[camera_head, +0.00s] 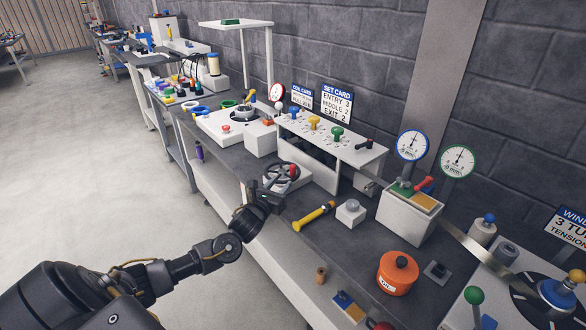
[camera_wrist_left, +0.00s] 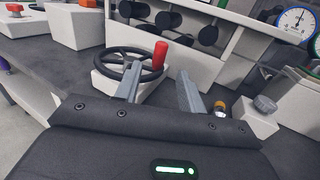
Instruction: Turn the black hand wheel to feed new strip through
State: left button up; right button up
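The black hand wheel (camera_head: 283,174) sits on a low white block beside the front of the white roller rack (camera_head: 330,143). It has a spoked rim and a red upright handle (camera_wrist_left: 160,54). In the left wrist view the wheel (camera_wrist_left: 112,75) is just beyond my fingers, with the handle between the fingertips in the picture. My left gripper (camera_head: 268,191) is just in front of the wheel; its fingers in the wrist view (camera_wrist_left: 158,76) stand apart with nothing held. I cannot tell whether a finger touches the rim. My right gripper is not in view.
On the dark bench right of the wheel lie a yellow-and-black tool (camera_head: 314,216) and a white block with a grey knob (camera_head: 351,211). An orange pot (camera_head: 397,273) stands farther right. Dial gauges (camera_head: 412,145) and set cards (camera_head: 337,103) stand behind. Bare bench lies around the tool.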

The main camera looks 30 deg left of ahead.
aim_at(294, 171)
pick_arm(q)
jog(key=w, duration=0.3)
jog(key=w+a, duration=0.1)
jog(key=w, duration=0.2)
jog(key=w+p, duration=0.1)
jog(key=w, duration=0.3)
jog(key=shift+a+f, duration=0.1)
jog(key=shift+a, duration=0.05)
jog(key=shift+c, duration=0.3)
grip_shut()
jog(key=shift+w+y, duration=0.15)
jog(key=shift+y, duration=0.15)
